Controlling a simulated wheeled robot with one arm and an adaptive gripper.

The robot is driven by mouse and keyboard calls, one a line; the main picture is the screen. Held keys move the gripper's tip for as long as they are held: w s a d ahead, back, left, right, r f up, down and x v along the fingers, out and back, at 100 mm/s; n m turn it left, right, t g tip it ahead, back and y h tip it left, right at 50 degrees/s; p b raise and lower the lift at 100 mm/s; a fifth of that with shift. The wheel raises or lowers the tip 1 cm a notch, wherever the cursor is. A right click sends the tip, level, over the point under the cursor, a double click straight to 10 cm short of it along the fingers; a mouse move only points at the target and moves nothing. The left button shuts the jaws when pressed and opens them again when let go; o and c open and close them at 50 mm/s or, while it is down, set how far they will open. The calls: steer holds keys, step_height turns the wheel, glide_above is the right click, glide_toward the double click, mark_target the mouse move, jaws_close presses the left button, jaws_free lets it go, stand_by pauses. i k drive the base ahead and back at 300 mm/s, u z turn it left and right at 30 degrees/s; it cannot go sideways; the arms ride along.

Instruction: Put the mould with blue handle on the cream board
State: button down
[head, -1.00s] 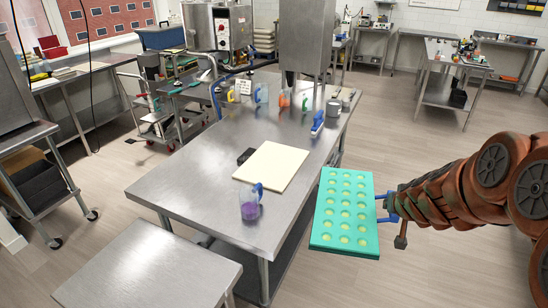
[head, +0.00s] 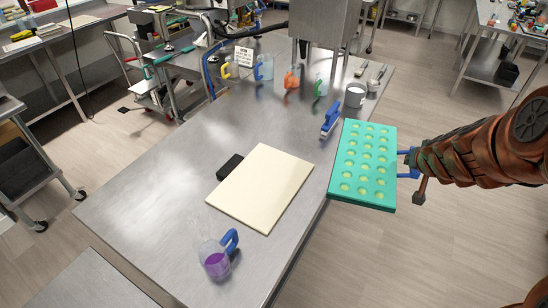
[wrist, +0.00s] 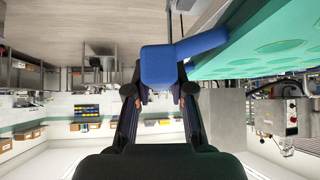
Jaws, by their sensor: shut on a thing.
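The mould (head: 362,166) is a teal tray with rows of round cavities that look filled pale yellow-green. Its blue handle (head: 408,163) is on the right side, and my gripper (head: 416,164) is shut on it. In the wrist view the blue handle (wrist: 168,66) sits between the fingers of my gripper (wrist: 160,98), with the mould (wrist: 265,45) reaching off to the right. The mould is held beside the table's right edge, tilted a little. The cream board (head: 262,187) lies flat and bare on the steel table, left of the mould.
A jug of purple liquid (head: 214,262) stands in front of the board. A black block (head: 230,167) touches or nears its left edge. A blue-handled tool (head: 330,119) lies behind.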

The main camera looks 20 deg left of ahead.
mark_target(261, 177)
steer(key=i, duration=1.35)
steer(key=u, duration=3.05)
